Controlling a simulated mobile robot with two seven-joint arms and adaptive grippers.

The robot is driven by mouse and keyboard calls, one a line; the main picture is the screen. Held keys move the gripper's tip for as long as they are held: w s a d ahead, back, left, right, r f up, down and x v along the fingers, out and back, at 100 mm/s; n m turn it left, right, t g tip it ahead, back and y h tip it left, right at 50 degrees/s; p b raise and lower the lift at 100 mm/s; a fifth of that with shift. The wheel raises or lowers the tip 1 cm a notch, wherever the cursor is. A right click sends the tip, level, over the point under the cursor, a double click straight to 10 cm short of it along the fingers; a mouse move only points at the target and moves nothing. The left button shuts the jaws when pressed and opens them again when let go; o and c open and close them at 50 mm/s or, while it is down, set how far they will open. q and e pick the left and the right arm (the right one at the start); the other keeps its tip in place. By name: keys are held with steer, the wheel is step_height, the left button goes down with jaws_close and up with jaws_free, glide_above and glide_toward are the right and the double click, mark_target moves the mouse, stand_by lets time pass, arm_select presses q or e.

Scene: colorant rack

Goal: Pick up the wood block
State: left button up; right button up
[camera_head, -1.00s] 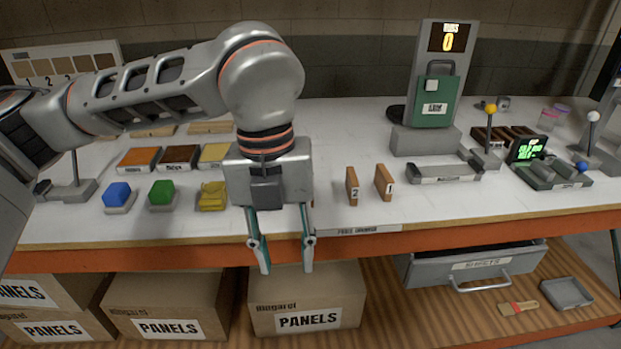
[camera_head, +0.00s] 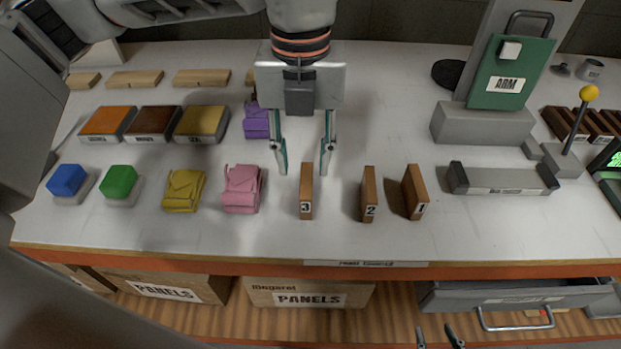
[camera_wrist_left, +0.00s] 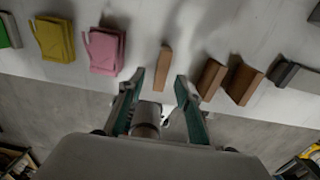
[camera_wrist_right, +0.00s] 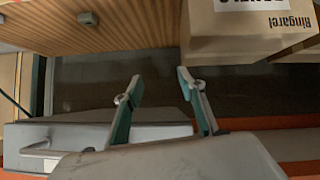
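Three upright brown wood blocks stand near the table's front, numbered 3 (camera_head: 306,192), 2 (camera_head: 369,195) and 1 (camera_head: 414,192). My left gripper (camera_head: 304,160) is open and empty, pointing down, with block 3 between and just in front of its fingertips in the head view. In the left wrist view, block 3 (camera_wrist_left: 163,68) shows between and beyond the open fingers (camera_wrist_left: 161,82). Light wooden strips (camera_head: 135,79) lie at the table's back left. My right gripper (camera_wrist_right: 155,80) is open and empty; its fingertips show at the head view's bottom edge (camera_head: 438,338).
Pink (camera_head: 243,188) and yellow (camera_head: 184,190) cloth-like bundles lie left of block 3. A grey tray (camera_head: 502,180) sits right of block 1. Below the table's front edge are an open drawer (camera_head: 520,300) and cardboard boxes (camera_wrist_right: 250,38).

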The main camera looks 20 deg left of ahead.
mark_target(306, 180)
arm_select(q)
steer(key=shift+s+f, duration=0.15)
steer(key=shift+f, duration=0.8)
steer(key=f, duration=0.3)
steer(key=shift+d+f, duration=0.25)
steer(key=shift+f, duration=0.35)
jaws_close()
arm_select(e)
steer(key=shift+w, duration=0.15)
